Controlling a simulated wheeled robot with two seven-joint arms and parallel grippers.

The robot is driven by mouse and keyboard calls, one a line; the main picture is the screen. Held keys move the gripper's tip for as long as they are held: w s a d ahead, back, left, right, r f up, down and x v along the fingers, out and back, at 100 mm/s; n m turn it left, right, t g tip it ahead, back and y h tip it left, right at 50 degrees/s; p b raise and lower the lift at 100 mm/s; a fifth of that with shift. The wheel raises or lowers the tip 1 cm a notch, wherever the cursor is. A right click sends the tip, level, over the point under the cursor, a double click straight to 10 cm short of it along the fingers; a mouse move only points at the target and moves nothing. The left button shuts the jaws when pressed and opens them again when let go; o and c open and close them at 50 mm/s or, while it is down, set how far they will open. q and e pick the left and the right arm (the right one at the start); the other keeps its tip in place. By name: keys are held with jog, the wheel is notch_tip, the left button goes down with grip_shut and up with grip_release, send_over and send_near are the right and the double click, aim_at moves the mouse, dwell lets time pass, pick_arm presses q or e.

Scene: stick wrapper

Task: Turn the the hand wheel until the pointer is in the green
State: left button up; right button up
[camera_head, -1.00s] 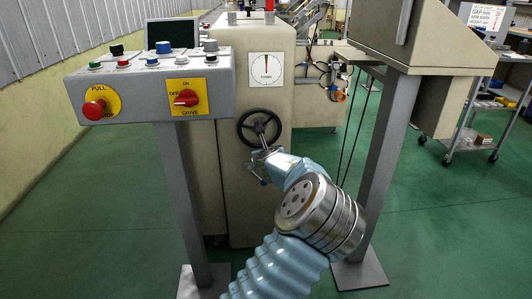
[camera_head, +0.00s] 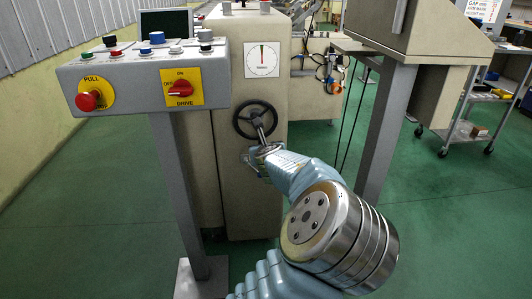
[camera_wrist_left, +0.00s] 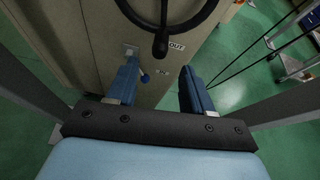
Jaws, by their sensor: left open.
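The black hand wheel (camera_head: 239,119) is on the front of the beige machine, with the dial (camera_head: 261,71) above it. The white dial has a near-vertical pointer at its top, with a small green area there; the exact pointer reading is too small to tell. My left gripper (camera_head: 253,160) is just below the wheel's lower rim. In the left wrist view, the wheel (camera_wrist_left: 202,17) is at the top, ahead of the fingers. The gripper (camera_wrist_left: 160,84) is open, with nothing between its blue fingers. My right gripper does not show.
A grey control panel (camera_head: 130,88) with a red stop button (camera_head: 87,101) and red drive switch (camera_head: 180,88) stands left of the wheel. A grey post (camera_head: 386,130) stands to the right. A cart (camera_head: 470,135) is farther right. Green floor is clear between them.

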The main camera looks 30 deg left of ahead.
pick_arm(q)
jog(key=v, duration=0.5)
jog(key=shift+s+d+r, duration=0.1)
jog(key=shift+s+d, duration=0.05)
jog(key=shift+s, duration=0.05)
jog(key=s+d+f+n+g+h, duration=0.15)
jog(key=s+f+n, duration=0.25)
jog(key=f, duration=0.7)
jog(key=s+f+n+g+h, duration=0.1)
jog(key=s+f+n+g, duration=0.25)
jog(key=f, duration=0.75)
jog(key=s+d+f+n+g+h, duration=0.1)
jog(key=s+f+n+g+h, duration=0.3)
jog(key=f, duration=0.7)
jog(key=s+d+f+n, duration=0.7)
jog(key=s+f+n, duration=0.1)
jog(key=s+f, duration=0.1)
jog(key=s+d+n+g+h, duration=0.1)
jog(key=s+d+n+h, duration=0.4)
jog(key=d+n, duration=0.5)
jog(key=shift+s+d+r+g, duration=0.25)
jog(key=shift+s+d+g, duration=0.05)
jog(key=shift+s+d, duration=0.8)
